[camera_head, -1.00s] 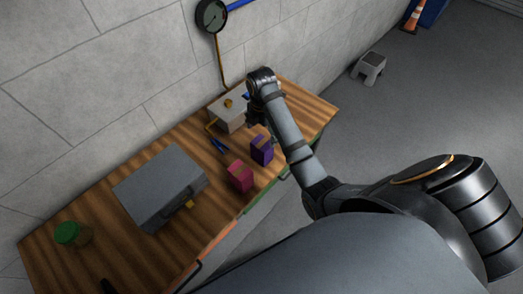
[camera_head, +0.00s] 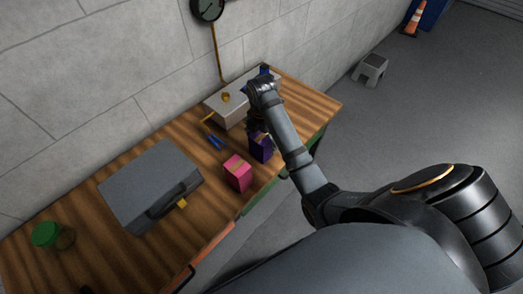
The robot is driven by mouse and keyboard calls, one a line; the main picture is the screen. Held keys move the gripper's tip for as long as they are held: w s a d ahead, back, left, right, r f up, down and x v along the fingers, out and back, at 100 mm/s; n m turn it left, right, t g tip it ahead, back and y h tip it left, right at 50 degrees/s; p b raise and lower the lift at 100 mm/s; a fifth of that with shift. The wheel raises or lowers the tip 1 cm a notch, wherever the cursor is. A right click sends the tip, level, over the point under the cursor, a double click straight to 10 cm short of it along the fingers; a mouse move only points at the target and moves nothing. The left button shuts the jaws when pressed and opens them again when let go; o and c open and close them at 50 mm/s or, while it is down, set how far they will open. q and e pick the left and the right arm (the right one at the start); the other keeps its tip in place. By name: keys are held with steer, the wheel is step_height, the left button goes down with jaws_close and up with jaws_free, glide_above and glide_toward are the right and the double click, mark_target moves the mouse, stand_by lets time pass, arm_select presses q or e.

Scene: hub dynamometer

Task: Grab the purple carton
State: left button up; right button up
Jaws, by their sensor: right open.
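The purple carton (camera_head: 261,148) stands upright on the wooden workbench (camera_head: 292,92), near its front edge. My right arm reaches in from the right, and my right gripper (camera_head: 257,126) points down at the carton's far upper side. The wrist and forearm partly hide the gripper. It is open, and the carton still stands on the bench. I cannot tell whether the fingers touch it. My left gripper is not in view.
A pink carton (camera_head: 238,172) stands just left of the purple one. Blue-handled pliers (camera_head: 213,139) and a pale box with a brass knob (camera_head: 228,106) lie behind. A grey toolbox (camera_head: 145,180) and a green-lidded jar (camera_head: 47,235) are farther left.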

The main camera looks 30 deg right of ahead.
step_height(320, 180, down, 3)
steer(key=shift+b, duration=0.75)
steer(key=shift+w+r, duration=0.1)
steer(key=shift+r, duration=0.1)
steer(key=c, duration=1.3)
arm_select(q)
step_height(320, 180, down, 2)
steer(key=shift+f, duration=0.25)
arm_select(e)
steer(key=shift+c, duration=0.2)
arm_select(q)
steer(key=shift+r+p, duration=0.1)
steer(key=shift+p, duration=0.2)
arm_select(e)
steer(key=shift+r, duration=0.1)
